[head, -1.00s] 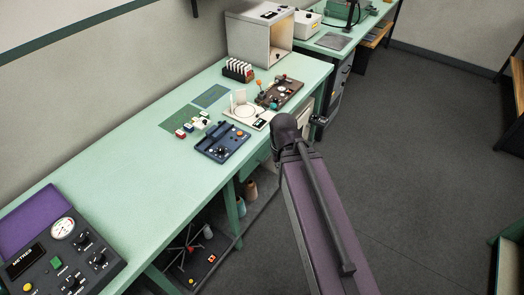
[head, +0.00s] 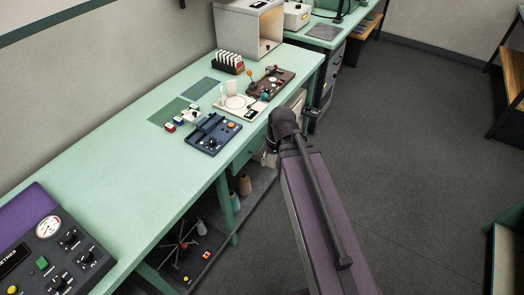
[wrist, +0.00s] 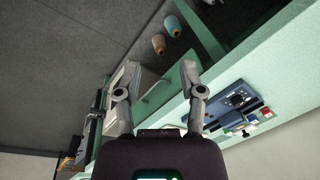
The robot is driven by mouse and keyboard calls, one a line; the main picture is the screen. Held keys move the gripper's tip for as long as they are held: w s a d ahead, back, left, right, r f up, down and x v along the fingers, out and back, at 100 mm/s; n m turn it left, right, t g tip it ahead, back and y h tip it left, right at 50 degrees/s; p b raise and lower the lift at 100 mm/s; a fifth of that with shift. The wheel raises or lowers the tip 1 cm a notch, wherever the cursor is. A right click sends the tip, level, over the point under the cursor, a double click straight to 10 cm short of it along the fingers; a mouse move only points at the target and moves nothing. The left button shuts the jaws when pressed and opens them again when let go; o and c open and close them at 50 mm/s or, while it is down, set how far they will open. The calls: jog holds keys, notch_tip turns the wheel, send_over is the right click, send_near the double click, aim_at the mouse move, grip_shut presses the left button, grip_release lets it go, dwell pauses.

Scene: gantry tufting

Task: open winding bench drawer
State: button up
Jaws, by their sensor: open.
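The winding bench (head: 110,160) is a long pale-green table running along the wall. Its green drawer front (head: 246,152) is under the top, below the blue device, partly hidden by my arm in the head view. In the wrist view the green drawer front (wrist: 158,92) lies beyond and between my fingers and looks closed. My gripper (wrist: 161,82) is open, with its two grey fingers apart and nothing seen between them. In the head view my gripper (head: 268,158) shows only partly beside the arm, near the bench front; contact with the drawer cannot be told.
A blue device (head: 212,133), a cream plate device (head: 240,104) and a brown board (head: 270,83) stand on the bench. Yarn cones (head: 244,184) and a spoked stand (head: 183,245) sit below. Grey floor (head: 410,160) to the right is clear.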

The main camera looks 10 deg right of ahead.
jog(key=w+f+m+t+y+b, duration=0.2)
jog(key=w+f+y+b, duration=0.25)
jog(key=f+b, duration=0.4)
jog(key=m+t+y+b, duration=0.55)
jog(key=t+b, duration=0.35)
jog(key=b, duration=1.4)
send_near(262, 146)
jog(key=f+v, duration=0.1)
jog(key=v, duration=0.3)
jog(key=shift+w+r+m+h, duration=0.2)
jog(key=shift+r+m+h, duration=0.1)
jog(key=shift+r+m, duration=0.25)
jog(key=shift+w+a, duration=0.1)
jog(key=b+x, duration=0.3)
jog(key=x, duration=1)
jog(key=shift+w+a+f, duration=0.1)
jog(key=shift+a+f, duration=0.1)
jog(key=shift+a, duration=0.1)
grip_shut()
